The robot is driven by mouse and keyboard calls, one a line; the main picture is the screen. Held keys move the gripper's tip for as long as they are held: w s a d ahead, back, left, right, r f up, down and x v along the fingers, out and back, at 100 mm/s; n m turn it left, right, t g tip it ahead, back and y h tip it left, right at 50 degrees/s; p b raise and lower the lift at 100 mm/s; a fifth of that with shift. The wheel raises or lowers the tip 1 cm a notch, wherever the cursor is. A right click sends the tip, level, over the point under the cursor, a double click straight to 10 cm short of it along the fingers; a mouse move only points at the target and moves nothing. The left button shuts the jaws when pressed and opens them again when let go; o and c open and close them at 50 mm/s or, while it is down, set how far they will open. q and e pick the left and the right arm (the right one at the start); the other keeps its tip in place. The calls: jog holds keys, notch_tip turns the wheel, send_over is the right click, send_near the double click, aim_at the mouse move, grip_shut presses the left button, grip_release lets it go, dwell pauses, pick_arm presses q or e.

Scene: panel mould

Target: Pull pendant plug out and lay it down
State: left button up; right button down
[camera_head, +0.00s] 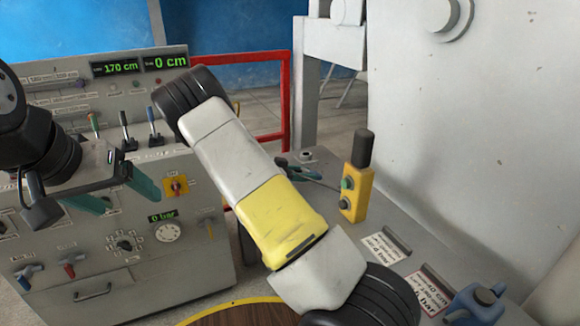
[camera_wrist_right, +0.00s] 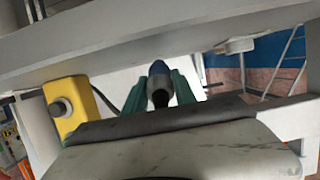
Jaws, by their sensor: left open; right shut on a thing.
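My right gripper (camera_head: 300,167) is mostly hidden behind my forearm in the head view, left of the pendant. Whether the plug sits in a socket cannot be seen. My left gripper (camera_head: 128,198) is open and empty in front of the control panel.
The grey control panel (camera_head: 75,265) with levers, knobs and displays fills the left. A blue jug-like object (camera_head: 478,303) stands at the lower right. Labels lie on the ledge (camera_head: 385,222). A large pale wall (camera_head: 470,130) bounds the right, and a red frame (camera_head: 268,138) stands behind.

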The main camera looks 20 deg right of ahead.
jog(key=c, duration=0.9)
grip_release()
jog(key=shift+a, duration=0.1)
jog(key=w+v, duration=0.1)
jog(key=v, duration=0.6)
jog(key=s+a+r+n+t+y, duration=0.1)
jog(key=s+r+n+y, duration=0.4)
jog(key=s, duration=0.5)
jog(key=s+a+r+n+t+y, duration=0.1)
jog(key=s+a+r+n+y, duration=0.2)
jog(key=s+r+n+y, duration=0.2)
jog(key=s+a+r+n+t+y, duration=0.2)
jog(key=s+r+n+y, duration=0.4)
jog(key=s+r, duration=0.4)
jog(key=shift+s+a+n, duration=0.15)
jog(key=shift+s+a, duration=0.05)
jog(key=shift+s, duration=0.8)
jog(key=shift+s+a+n, duration=0.2)
jog(key=shift+s, duration=0.8)
jog(key=shift+s+a+n, duration=0.15)
jog(key=shift+s+a, duration=0.05)
jog(key=shift+s, duration=0.8)
